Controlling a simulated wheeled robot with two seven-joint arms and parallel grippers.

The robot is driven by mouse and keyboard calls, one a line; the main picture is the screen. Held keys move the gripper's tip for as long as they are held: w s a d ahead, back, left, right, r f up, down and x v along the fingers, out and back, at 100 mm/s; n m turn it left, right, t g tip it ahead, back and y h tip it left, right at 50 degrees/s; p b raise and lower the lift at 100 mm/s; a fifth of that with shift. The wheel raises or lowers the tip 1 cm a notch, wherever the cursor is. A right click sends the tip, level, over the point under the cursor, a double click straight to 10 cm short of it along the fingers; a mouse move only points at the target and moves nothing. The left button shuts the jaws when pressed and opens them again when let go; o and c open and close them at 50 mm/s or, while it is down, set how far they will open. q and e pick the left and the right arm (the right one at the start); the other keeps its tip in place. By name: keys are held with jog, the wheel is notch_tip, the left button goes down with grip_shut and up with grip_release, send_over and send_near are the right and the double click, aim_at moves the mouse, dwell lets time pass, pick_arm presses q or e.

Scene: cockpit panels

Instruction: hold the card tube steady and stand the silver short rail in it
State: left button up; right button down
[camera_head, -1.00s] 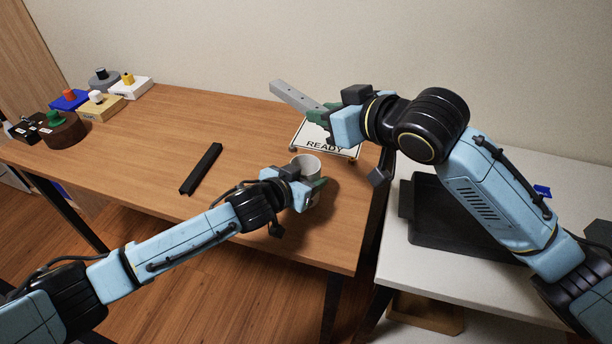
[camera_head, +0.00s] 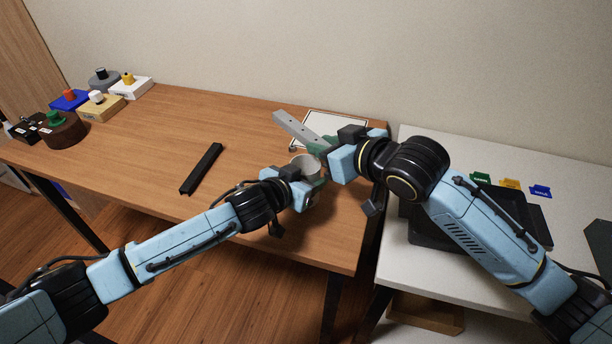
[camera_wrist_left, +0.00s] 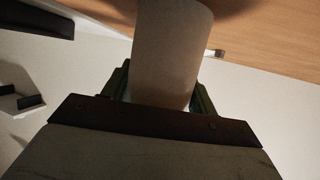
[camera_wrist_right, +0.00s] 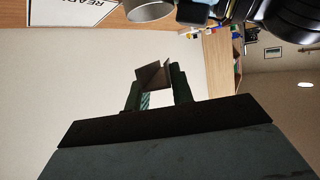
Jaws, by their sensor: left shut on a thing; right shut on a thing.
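The card tube (camera_head: 303,163) stands upright on the wooden table, a pale open-topped cup shape. It also shows in the left wrist view (camera_wrist_left: 172,50) and in the right wrist view (camera_wrist_right: 150,11). My left gripper (camera_head: 310,187) is shut on the tube's side. The silver short rail (camera_head: 296,127), a grey bar with holes, is in my right gripper (camera_head: 322,148), which is shut on one end. The rail is tilted, pointing up and left, above and behind the tube, apart from it. Its end shows in the right wrist view (camera_wrist_right: 153,76).
A black rail (camera_head: 201,168) lies left of the tube. A white READY sign (camera_head: 340,120) lies behind the grippers. Several coloured knob blocks (camera_head: 100,103) stand at the far left. A white table (camera_head: 400,268) with a black tray (camera_head: 425,232) is at the right.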

jog(key=shift+f, duration=1.75)
jog(key=c, duration=1.1)
grip_release()
jog(key=v, duration=1.2)
jog(key=shift+r, duration=0.1)
